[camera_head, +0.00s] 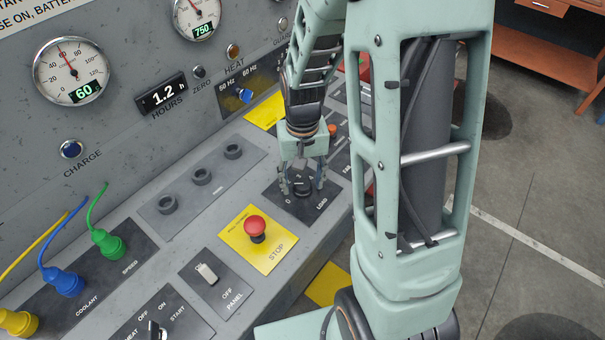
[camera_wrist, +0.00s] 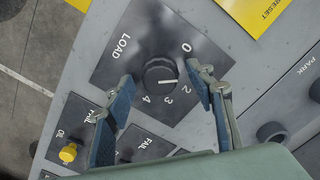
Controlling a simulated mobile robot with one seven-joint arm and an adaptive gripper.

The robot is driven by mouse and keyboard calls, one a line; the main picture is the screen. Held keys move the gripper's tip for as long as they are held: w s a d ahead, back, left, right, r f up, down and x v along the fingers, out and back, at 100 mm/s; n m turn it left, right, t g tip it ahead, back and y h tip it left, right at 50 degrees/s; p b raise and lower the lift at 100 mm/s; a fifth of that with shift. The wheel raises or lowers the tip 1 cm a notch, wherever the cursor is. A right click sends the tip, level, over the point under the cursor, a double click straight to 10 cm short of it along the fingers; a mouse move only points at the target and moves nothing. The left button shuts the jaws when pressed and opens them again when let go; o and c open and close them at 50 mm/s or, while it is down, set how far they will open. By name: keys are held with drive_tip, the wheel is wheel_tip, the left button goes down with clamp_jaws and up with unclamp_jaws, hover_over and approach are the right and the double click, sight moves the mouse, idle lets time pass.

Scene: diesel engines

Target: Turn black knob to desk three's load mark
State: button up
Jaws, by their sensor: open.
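The black knob (camera_wrist: 159,73) sits on a dark plate (camera_wrist: 125,55) marked LOAD, with 0, 2, 3 and 4 readable around it; a 1 is not visible, and my finger covers part of the plate's edge. Its white pointer line points right in the wrist view, close to the 2. My gripper (camera_wrist: 162,77) is open, with one finger to each side of the knob and a gap to it. In the head view my gripper (camera_head: 303,183) is low over the load plate, with the knob (camera_head: 303,187) between its fingers. No desk number is readable.
A red stop button (camera_head: 256,226) on a yellow plate is left of the load plate. A panel switch (camera_head: 207,273) and colored plugs (camera_head: 107,242) are further left. Gauges (camera_head: 71,71) line the upright panel. A yellow button (camera_wrist: 68,153) is near my gripper.

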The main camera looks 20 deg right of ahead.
sight(303, 184)
wheel_tip(303, 184, up, 12)
idle(0.4)
idle(0.3)
